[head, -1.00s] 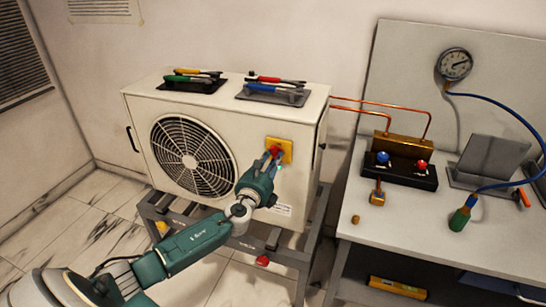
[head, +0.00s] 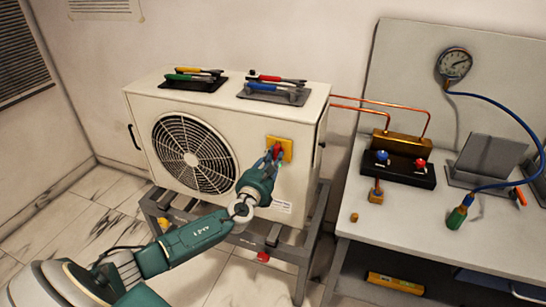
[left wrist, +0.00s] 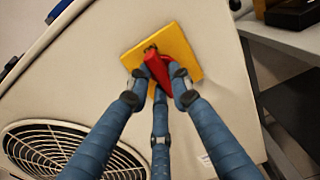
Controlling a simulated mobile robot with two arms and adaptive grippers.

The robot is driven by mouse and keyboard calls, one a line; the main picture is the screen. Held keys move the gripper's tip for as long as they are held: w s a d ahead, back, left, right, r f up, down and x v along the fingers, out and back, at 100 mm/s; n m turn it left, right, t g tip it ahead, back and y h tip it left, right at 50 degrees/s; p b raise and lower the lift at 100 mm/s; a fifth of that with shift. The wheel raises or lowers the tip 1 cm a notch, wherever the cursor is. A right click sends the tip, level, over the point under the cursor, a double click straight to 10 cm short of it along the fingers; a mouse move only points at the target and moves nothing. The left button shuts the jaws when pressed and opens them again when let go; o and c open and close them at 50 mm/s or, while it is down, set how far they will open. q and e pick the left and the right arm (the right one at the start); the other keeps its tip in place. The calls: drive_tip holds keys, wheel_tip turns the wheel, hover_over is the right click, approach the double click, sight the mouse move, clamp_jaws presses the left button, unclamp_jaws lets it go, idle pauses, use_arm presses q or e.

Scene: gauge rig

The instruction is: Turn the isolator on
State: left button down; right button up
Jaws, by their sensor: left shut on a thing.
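The isolator is a yellow plate (head: 287,146) with a red handle (head: 276,149), on the front of the white fan unit (head: 240,177) near its right edge. In the left wrist view the yellow plate (left wrist: 186,48) is close, and the red handle (left wrist: 158,70) slants across its lower left part. My left gripper (head: 273,158) is at the handle, its blue fingers (left wrist: 158,92) closed around it from both sides. The fingers cover part of the handle in the head view. My right gripper is not in view.
Tools in holders (head: 276,92) lie on top of the unit. To the right, a workbench (head: 400,215) carries a valve manifold (head: 400,168) with blue and red knobs, and a blue hose (head: 520,118) running from a gauge (head: 454,64). Copper pipes (head: 385,108) link unit and manifold.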

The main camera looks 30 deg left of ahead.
use_arm(q)
drive_tip(key=c, duration=1.5)
unclamp_jaws()
drive_tip(key=shift+c, duration=0.2)
drive_tip(key=v, duration=1.2)
drive_tip(key=shift+f, duration=0.1)
